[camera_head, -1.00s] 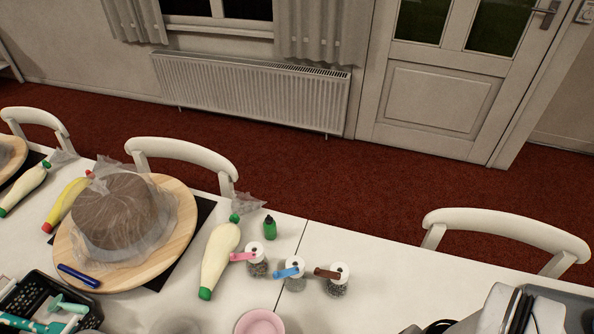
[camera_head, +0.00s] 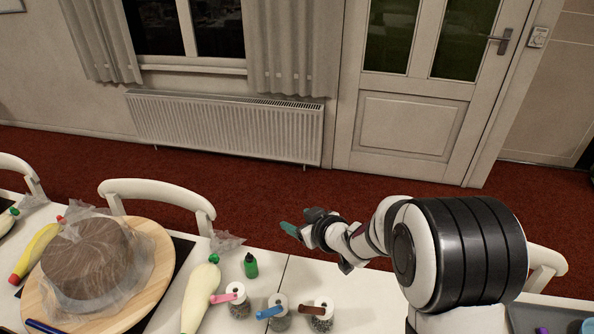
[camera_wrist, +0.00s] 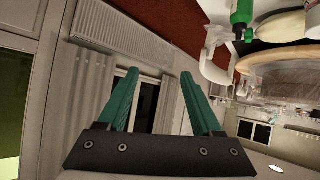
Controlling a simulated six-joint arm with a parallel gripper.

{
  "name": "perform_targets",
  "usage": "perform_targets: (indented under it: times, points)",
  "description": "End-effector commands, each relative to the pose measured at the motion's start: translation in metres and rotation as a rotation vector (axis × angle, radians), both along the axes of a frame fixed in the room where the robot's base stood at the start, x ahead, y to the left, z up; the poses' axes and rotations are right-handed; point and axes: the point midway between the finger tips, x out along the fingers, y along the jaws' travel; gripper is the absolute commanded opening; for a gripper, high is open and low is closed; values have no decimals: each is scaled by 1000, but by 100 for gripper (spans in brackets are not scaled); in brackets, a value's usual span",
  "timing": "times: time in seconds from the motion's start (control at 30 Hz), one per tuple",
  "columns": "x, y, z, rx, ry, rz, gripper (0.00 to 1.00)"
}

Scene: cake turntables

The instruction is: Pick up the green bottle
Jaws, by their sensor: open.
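The small green bottle (camera_head: 250,266) stands upright on the white table near its far edge, beside a cream piping bag with a green cap. It also shows at the top of the wrist view (camera_wrist: 241,14), cut by the upper edge. My gripper (camera_head: 288,228) is in the air to the right of the bottle and beyond the table's far edge. In the wrist view my gripper (camera_wrist: 158,78) shows two teal fingers spread apart with nothing between them.
The cream piping bag (camera_head: 200,297) lies left of the bottle. Several shakers with coloured handles, such as the pink-handled one (camera_head: 236,300), stand in front and to the right. A wrapped cake on a wooden turntable (camera_head: 163,262) is at left. White chairs (camera_head: 160,192) stand behind.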

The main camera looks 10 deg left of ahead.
Motion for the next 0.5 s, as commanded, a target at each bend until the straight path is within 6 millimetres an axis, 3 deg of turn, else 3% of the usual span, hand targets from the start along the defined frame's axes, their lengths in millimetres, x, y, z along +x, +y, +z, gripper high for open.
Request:
perform_targets:
  times: [0.03,0.1,0.2,0.5]
  points:
    - [-9,33,-18,47,-12,132,67]
    - [-28,69,-32,118,-31,299,67]
    - [-49,94,-43,181,-36,431,67]
    - [-55,99,-100,199,-36,464,67]
